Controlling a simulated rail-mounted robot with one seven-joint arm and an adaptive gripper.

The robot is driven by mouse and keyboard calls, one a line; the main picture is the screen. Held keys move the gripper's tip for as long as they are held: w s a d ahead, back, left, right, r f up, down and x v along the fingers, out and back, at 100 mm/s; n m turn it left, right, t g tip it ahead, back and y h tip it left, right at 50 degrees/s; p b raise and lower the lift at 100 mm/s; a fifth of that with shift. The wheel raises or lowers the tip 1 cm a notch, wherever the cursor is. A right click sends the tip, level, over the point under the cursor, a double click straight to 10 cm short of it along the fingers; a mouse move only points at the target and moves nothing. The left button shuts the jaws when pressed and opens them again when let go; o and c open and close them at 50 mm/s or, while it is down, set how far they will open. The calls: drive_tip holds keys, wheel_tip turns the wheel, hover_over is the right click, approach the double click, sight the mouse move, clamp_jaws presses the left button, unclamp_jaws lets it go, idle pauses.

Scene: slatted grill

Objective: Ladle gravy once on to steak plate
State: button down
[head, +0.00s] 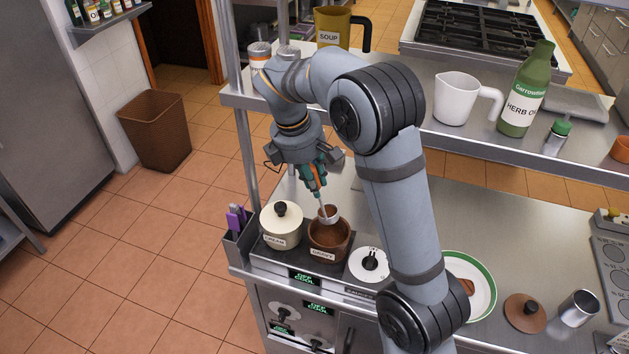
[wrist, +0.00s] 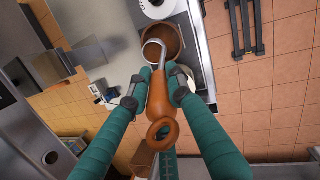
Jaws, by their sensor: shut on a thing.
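My gripper (head: 316,186) is shut on the brown handle of a ladle (wrist: 158,103), seen between the teal fingers in the wrist view. The ladle's metal bowl (head: 328,218) is at the mouth of the brown gravy pot (head: 329,252), near its far rim. I cannot tell whether it touches the gravy. The pot also shows in the wrist view (wrist: 172,42), open, with brown gravy inside. The steak plate (head: 486,301), white with a green rim, lies on the counter to the right. My arm hides its left part, and only a bit of steak (head: 467,287) shows.
A lidded cream pot (head: 281,228) stands left of the gravy pot, and a white-lidded pot (head: 369,265) right. A brown lid (head: 524,312) and metal cup (head: 578,308) lie right of the plate. A shelf above holds a white jug (head: 456,100) and herb oil bottle (head: 522,98).

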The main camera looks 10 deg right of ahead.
drive_tip(key=shift+d, duration=0.1)
idle(0.4)
drive_tip(key=shift+s+d+y+b, duration=0.2)
drive_tip(key=shift+d+y+b, duration=0.2)
drive_tip(key=shift+d+b, duration=0.25)
drive_tip(key=shift+s+d+r+t+y+b, duration=0.1)
drive_tip(key=shift+s+d+t+y+b, duration=0.1)
drive_tip(key=shift+d+y+b, duration=0.25)
drive_tip(key=shift+s+d+r+t+y+b, duration=0.15)
drive_tip(key=shift+d+t+y+b, duration=0.1)
drive_tip(key=shift+d+b, duration=0.35)
drive_tip(key=shift+a, duration=0.15)
drive_tip(key=shift+f, duration=0.1)
